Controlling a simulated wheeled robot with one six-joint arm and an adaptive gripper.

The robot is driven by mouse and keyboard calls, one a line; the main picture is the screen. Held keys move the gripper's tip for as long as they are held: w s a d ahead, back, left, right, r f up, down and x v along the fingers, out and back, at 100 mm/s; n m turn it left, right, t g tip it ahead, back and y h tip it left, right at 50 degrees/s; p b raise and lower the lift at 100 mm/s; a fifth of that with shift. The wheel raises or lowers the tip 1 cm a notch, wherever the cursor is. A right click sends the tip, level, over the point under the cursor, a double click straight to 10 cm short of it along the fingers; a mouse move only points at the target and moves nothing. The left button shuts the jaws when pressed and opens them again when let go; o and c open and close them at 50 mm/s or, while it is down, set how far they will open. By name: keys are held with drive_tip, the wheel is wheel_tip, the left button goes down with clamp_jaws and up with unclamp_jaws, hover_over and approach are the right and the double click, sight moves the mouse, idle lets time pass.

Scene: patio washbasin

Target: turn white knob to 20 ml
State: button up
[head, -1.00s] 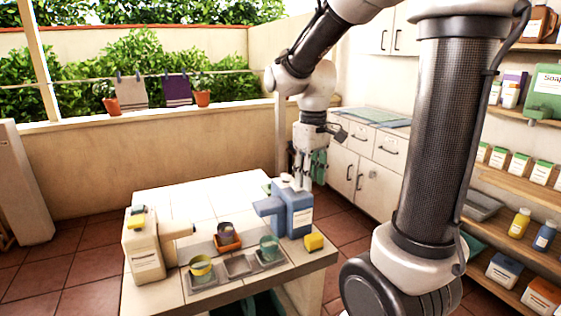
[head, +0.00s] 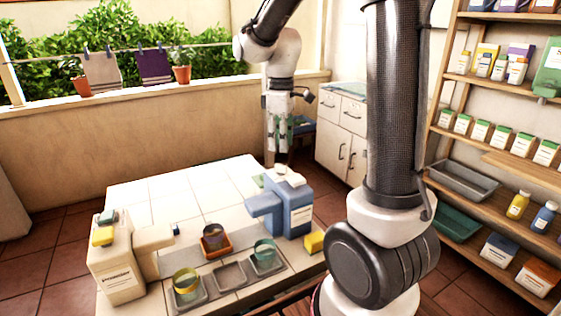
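A blue dispenser (head: 292,208) with a spout to the left stands at the right back of the white-tiled table. A small white knob (head: 281,169) appears on its top. A cream dispenser (head: 118,265) stands at the left front, with a yellow piece (head: 103,236) and a grey-green piece (head: 107,216) on top. My gripper (head: 277,158) points down just above or behind the blue dispenser's top, near the white knob. Contact and the gap between its fingers are unclear. Dial marks are too small to read.
Trays in front hold a yellow-rimmed cup (head: 187,281) and a teal cup (head: 265,251); the tray between them (head: 230,274) is empty. A yellow block (head: 314,242) lies at right. The table's left back is clear.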

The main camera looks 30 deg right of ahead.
sight(281, 169)
wheel_tip(281, 169, down, 7)
idle(0.3)
clamp_jaws()
